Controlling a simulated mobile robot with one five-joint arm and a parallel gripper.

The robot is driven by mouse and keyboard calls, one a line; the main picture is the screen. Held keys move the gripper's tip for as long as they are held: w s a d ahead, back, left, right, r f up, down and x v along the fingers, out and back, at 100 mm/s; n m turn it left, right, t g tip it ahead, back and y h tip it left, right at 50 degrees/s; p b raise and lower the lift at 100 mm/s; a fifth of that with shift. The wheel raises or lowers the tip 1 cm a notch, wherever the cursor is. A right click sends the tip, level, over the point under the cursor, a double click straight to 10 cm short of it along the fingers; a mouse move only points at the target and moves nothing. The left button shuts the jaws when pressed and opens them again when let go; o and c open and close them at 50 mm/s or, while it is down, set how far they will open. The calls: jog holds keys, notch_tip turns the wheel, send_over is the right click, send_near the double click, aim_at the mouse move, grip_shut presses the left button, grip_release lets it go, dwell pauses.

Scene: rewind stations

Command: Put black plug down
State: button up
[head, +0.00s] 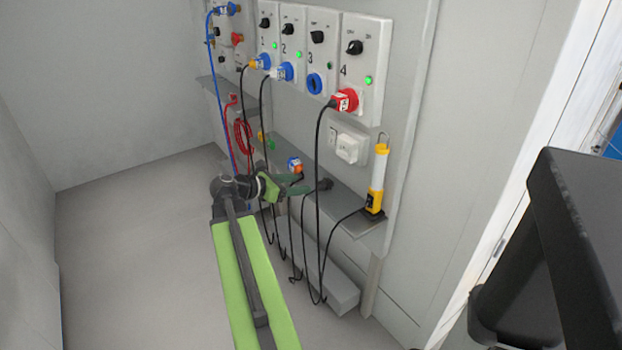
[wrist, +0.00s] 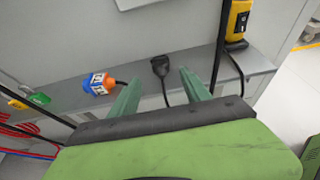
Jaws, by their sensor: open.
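The black plug (head: 325,184) lies on the narrow grey shelf below the numbered panels. In the wrist view the black plug (wrist: 160,66) sits beyond and between the fingertips, with its cable running toward me over the shelf's front edge. My gripper (head: 308,186) is open, its two green fingers reaching over the shelf. In the wrist view my gripper (wrist: 158,76) shows a clear gap between the fingers, with nothing held. I cannot tell whether a fingertip touches the plug.
A blue and orange plug (wrist: 98,84) lies left of the fingers on the shelf (wrist: 215,62). A green plug (wrist: 38,98) is farther left. A yellow work lamp (head: 376,185) stands at the shelf's right end. Black cables hang in front. Panel 3 has an empty blue socket (head: 315,83).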

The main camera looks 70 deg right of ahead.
jog(key=shift+v, duration=1.2)
jog(key=w+a+f+m+t+y, duration=0.3)
jog(key=w+a+f, duration=0.3)
jog(key=w+a, duration=0.5)
jog(key=w+a+f+m+t+y, duration=0.25)
jog(key=w+a+f, duration=0.25)
jog(key=w+a, duration=0.6)
jog(key=w+a+f+m+t+y, duration=0.1)
jog(key=a+f+m+y, duration=0.1)
jog(key=a, duration=1.5)
jog(key=w+a+f+m+t+y, duration=0.1)
jog(key=a+m+y, duration=0.3)
jog(key=a, duration=1.4)
jog(key=shift+w+a+f, duration=0.25)
jog(key=shift+w+f, duration=0.05)
jog(key=shift+f, duration=0.45)
